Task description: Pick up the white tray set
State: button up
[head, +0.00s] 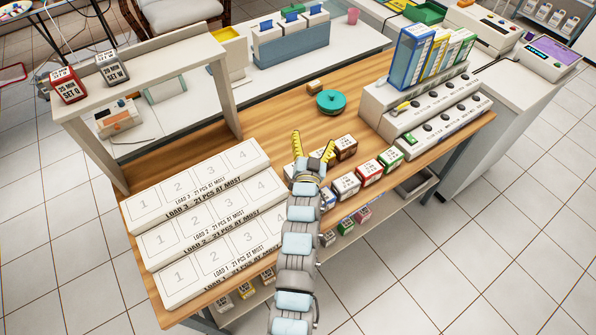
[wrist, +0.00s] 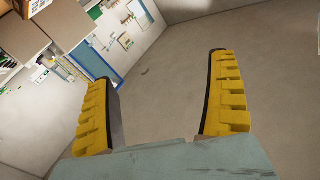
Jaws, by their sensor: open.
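My gripper (head: 313,147) is open and empty above the middle of the wooden table; its yellow fingers also show spread apart in the wrist view (wrist: 162,75). My arm partly hides another blue box. I cannot tell which, if any, is the white tray set. White stepped trays (head: 205,235) marked LOAD 1, 2 and 3 lie to the left, apart from the gripper.
A teal round lidded container (head: 331,102) stands behind the gripper. A white console with knobs (head: 425,120) and upright coloured binders (head: 428,55) is at right. A raised shelf (head: 140,62) holds red (head: 68,85) and grey (head: 111,68) labelled blocks. The table's back middle is mostly clear.

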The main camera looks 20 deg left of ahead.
jog(key=w+a+f+m+g+h, duration=0.2)
jog(key=w+a+f+g, duration=0.15)
jog(key=a+g, duration=0.2)
jog(key=m+g+h, duration=0.5)
jog(key=g, duration=0.4)
send_near(290, 169)
jog(key=shift+g, duration=0.25)
jog(key=w+f, duration=0.1)
jog(key=w+d+f, duration=0.1)
jog(key=f, duration=0.1)
jog(key=w+d+f+b, duration=0.1)
jog(key=f, duration=0.1)
jog(key=shift+w+f, duration=0.1)
jog(key=shift+w, duration=0.05)
jog(key=shift+w+d+f, duration=0.2)
jog(key=shift+d+f, duration=0.25)
jog(key=shift+f, duration=0.35)
jog(key=shift+w+d+f, duration=0.2)
jog(key=shift+d+f, duration=0.2)
jog(key=shift+f, duration=0.4)
jog(key=shift+x, duration=0.85)
jog(key=shift+c, duration=0.4)
